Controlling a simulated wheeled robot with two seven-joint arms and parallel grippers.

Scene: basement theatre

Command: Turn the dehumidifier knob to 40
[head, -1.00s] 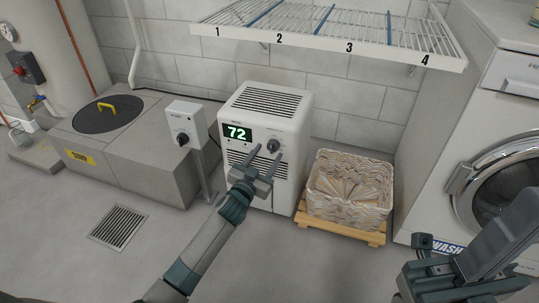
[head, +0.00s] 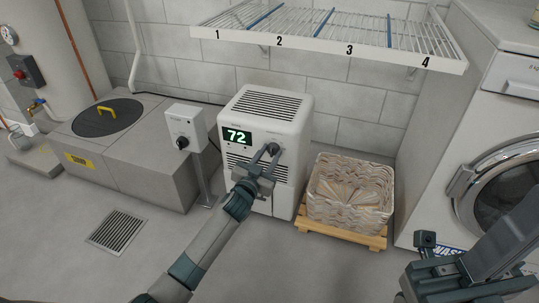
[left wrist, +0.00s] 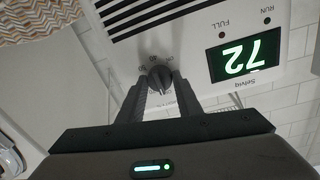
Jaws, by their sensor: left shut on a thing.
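The white dehumidifier (head: 266,108) stands against the back wall. Its green display (head: 237,137) reads 72, and the same display (left wrist: 246,55) shows upside down in the left wrist view. My left gripper (head: 262,163) is at the dehumidifier's front, with its fingers on either side of the dark knob (left wrist: 158,78). The fingers are shut on the knob, and the knob is partly hidden by them in the head view.
A grey post box with its own dial (head: 184,128) stands just left of the dehumidifier. A wicker basket (head: 350,195) on a wooden pallet is to the right. A wire shelf (head: 330,45) hangs above. A washing machine (head: 490,150) is at far right. The floor in front is clear.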

